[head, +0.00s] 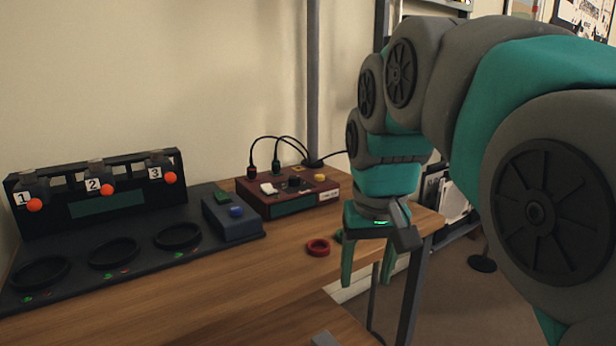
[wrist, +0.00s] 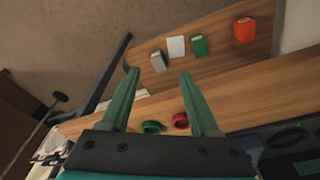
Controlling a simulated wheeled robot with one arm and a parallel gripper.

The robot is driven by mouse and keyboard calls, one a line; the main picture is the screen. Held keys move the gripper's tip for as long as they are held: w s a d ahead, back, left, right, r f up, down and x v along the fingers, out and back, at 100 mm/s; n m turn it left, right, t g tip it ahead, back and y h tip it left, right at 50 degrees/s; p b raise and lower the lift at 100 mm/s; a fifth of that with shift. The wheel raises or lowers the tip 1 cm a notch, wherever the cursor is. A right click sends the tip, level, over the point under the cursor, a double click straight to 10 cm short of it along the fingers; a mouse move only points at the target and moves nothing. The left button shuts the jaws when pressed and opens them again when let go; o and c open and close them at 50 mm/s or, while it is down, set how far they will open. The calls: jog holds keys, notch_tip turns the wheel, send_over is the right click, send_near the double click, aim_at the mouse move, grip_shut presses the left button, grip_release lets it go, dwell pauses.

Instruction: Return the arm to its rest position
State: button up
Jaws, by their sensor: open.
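My gripper (head: 367,265) hangs from my teal and grey arm at the right of the head view, its fingers pointing down near the right end of the wooden bench. In the wrist view my gripper (wrist: 158,92) shows two green fingers spread apart with nothing between them. A red ring (head: 318,247) lies on the bench just left of my gripper; it also shows in the wrist view (wrist: 180,121). A green ring (wrist: 153,127) lies beside it, mostly hidden behind a finger in the head view.
A black station (head: 95,190) with numbered spots 1, 2, 3 and round dishes stands at the left. A blue box (head: 233,219) and a dark red box with cables (head: 289,191) stand beside it. Several small blocks, one orange (wrist: 244,30), lie on a wooden surface.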

jog(key=s+d+f+g, duration=0.2)
jog(key=s+d+f, duration=0.1)
jog(key=s+f, duration=0.7)
jog(key=s+d+f+m+g, duration=0.1)
jog(key=s+d+f, duration=0.2)
jog(key=s+f, duration=0.7)
jog(key=shift+s+f+g, duration=0.3)
jog(key=shift+s+g, duration=0.1)
jog(key=shift+s, duration=0.6)
